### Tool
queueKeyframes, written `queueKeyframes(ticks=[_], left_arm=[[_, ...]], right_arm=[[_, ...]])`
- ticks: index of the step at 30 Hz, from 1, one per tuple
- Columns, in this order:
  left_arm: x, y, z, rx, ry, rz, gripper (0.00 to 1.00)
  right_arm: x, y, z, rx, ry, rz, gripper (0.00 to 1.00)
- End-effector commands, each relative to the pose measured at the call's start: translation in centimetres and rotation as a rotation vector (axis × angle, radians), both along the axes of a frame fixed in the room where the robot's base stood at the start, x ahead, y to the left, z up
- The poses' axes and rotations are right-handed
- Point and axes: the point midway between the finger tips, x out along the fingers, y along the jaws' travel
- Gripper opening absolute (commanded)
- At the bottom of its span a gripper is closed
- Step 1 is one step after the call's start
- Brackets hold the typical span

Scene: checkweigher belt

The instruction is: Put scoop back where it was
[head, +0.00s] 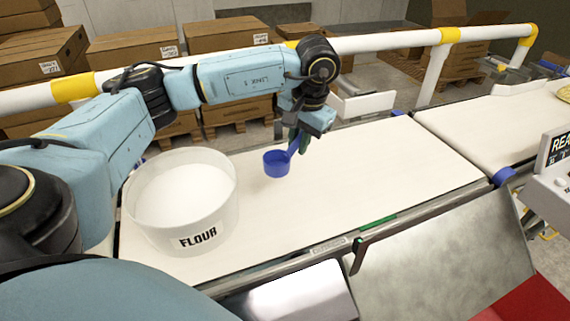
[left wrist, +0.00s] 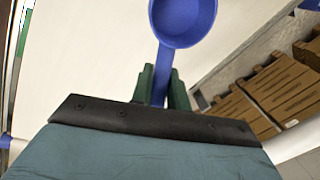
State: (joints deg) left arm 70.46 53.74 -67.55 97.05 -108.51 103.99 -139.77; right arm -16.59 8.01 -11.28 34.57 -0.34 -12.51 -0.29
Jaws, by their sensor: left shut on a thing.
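The blue scoop (head: 276,163) has a round cup and a straight handle. My left gripper (head: 300,140) is shut on its handle, with the cup pointing left and down, over or on the white belt; I cannot tell whether it touches. In the left wrist view the scoop's cup (left wrist: 184,18) is at the top, and its handle runs down between the green fingers of my left gripper (left wrist: 162,88). The cup looks empty there. A white tub of flour (head: 180,240), labelled FLOUR, stands on the belt to the left of the scoop. My right gripper is not in view.
The white belt (head: 380,165) is clear to the right of the scoop. A metal sloped panel (head: 440,255) lies in front of it. A white rail (head: 390,40) with yellow joints runs behind, with cardboard boxes (head: 225,33) beyond. A display (head: 557,150) stands at the right edge.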

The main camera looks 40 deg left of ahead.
Motion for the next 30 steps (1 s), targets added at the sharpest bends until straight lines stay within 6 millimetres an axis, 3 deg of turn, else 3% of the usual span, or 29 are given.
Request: queueKeyframes(ticks=[6, 13, 18, 30], left_arm=[[-0.1, 0.0, -4.0, 0.001, 0.003, 0.001, 0.0], [-0.1, 0.0, -5.9, 0.001, 0.003, 0.001, 0.0], [-0.1, 0.0, -8.3, 0.001, 0.003, 0.001, 0.0], [-0.1, 0.0, -9.1, 0.001, 0.001, 0.0, 0.0]], right_arm=[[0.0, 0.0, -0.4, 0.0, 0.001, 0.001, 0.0], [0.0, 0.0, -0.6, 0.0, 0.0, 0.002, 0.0], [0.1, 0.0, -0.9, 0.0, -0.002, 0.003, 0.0], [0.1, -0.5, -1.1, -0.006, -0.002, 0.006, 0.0]])
